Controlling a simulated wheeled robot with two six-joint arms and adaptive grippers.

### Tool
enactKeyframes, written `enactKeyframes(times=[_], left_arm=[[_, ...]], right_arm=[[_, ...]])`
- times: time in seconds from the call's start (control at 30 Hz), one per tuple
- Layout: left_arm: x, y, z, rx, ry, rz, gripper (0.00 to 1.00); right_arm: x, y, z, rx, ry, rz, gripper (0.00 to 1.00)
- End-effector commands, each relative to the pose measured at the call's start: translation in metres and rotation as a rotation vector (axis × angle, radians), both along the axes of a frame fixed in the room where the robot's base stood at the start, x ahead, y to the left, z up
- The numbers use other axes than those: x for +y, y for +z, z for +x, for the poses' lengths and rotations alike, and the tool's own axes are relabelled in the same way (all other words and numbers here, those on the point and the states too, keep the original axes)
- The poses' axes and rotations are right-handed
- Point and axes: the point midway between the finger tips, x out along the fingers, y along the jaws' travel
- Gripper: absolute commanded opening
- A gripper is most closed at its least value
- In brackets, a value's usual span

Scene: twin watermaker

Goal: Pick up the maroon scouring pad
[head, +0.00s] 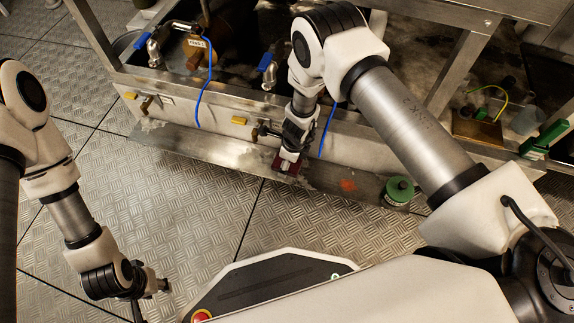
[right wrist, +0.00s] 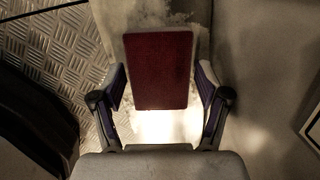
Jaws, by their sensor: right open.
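The maroon scouring pad (right wrist: 158,70) is a flat dark red rectangle in the right wrist view. It also shows small in the head view (head: 287,166), on the low metal ledge below the steel bench and partly hidden by my right gripper. My right gripper (right wrist: 161,76) is open, with one finger on each side of the pad and a visible gap at both sides. In the head view, my right gripper (head: 290,155) points down at the ledge. My left gripper (head: 150,290) hangs over the floor at the lower left, away from the pad; its jaws are unclear.
A green-topped round container (head: 398,192) stands at the ledge's right end, near a reddish patch (head: 348,185). Blue-handled valves (head: 267,65) and blue cables (head: 201,90) are close to the bench front. The patterned metal floor (head: 190,200) is clear on the left.

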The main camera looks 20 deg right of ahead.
Motion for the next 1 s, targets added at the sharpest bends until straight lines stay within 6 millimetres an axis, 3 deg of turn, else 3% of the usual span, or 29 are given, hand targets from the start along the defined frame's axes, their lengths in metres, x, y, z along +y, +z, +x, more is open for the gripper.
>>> enactKeyframes(times=[0.27, 0.3, 0.4, 0.8, 1.0], left_arm=[[0.0, 0.0, 0.0, 0.0, 0.0, 0.0, 0.4], [0.0, 0.0, 0.0, 0.0, 0.0, 0.0, 0.4], [0.0, 0.0, 0.0, 0.0, 0.0, 0.0, 0.4], [0.0, 0.0, 0.0, 0.0, 0.0, 0.0, 0.4], [0.0, 0.014, 0.0, 0.0, 0.0, 0.0, 0.4]], right_arm=[[0.0, -0.001, 0.0, 0.001, 0.0, -0.001, 0.75], [0.0, -0.001, 0.0, 0.0, 0.0, 0.0, 0.68], [0.0, -0.001, 0.0, 0.001, 0.0, -0.001, 0.33], [0.0, 0.001, -0.001, 0.001, 0.0, 0.0, 0.32], [0.0, 0.024, 0.0, 0.0, 0.0, 0.0, 0.32]])
